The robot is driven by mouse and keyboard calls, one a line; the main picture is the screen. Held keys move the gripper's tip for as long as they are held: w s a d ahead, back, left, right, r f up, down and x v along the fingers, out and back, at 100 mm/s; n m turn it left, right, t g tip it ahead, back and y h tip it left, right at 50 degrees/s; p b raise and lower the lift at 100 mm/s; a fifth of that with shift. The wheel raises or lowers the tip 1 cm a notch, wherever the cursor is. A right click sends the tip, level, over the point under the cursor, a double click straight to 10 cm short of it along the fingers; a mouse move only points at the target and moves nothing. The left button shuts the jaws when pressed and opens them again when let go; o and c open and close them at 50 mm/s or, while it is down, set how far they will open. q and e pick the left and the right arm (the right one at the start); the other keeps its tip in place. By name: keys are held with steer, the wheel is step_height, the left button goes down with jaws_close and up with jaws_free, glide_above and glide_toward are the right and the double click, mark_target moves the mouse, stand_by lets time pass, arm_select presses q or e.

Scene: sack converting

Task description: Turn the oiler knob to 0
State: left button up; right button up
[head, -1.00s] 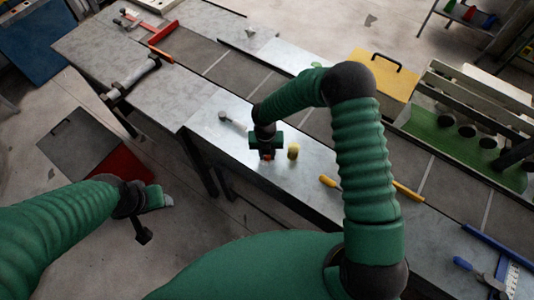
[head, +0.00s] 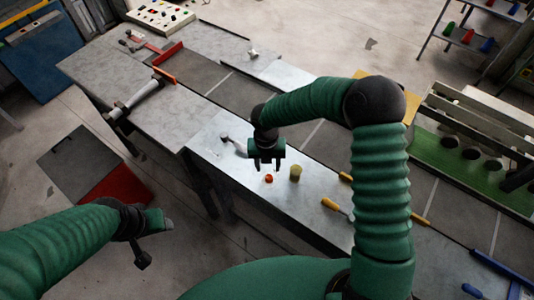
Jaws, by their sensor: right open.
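A small round red piece (head: 269,178), which may be the oiler knob, sits on the metal table top (head: 320,187). A short yellowish cylinder (head: 295,172) stands just to its right. No numbers or pointer can be read at this size. My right gripper (head: 267,166) is open and empty, its fingers pointing down just above the red piece in the picture, with a visible gap. My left gripper (head: 150,240) is over the floor at lower left, away from the table; its jaw opening is unclear.
A grey lever-like part (head: 232,145) lies left of my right gripper. A yellow-handled tool (head: 333,205) lies to the right. A roller (head: 137,96), a red guide (head: 165,55) and a button panel (head: 160,15) are farther back.

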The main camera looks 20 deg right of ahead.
step_height(320, 180, up, 9)
steer(key=b, duration=0.1)
steer(key=shift+w+a+r, duration=0.15)
steer(key=shift+r, duration=0.05)
steer(key=s+d+f+m+t+b, duration=0.1)
steer(key=s+f+m+b, duration=0.2)
steer(key=m, duration=0.7)
steer(key=s+d+f+m+b, duration=0.2)
steer(key=s+f+m+b, duration=0.2)
steer(key=s+m, duration=0.3)
steer(key=s+d+f+m+t+b, duration=0.1)
steer(key=s+f+m+b, duration=0.3)
steer(key=m, duration=0.9)
steer(key=shift+s+d+t, duration=0.3)
steer(key=shift+s+d, duration=0.2)
steer(key=shift+s, duration=0.1)
steer(key=m, duration=0.2)
steer(key=shift+s+d+m, duration=0.3)
steer(key=shift+s, duration=0.1)
steer(key=shift+w, duration=0.1)
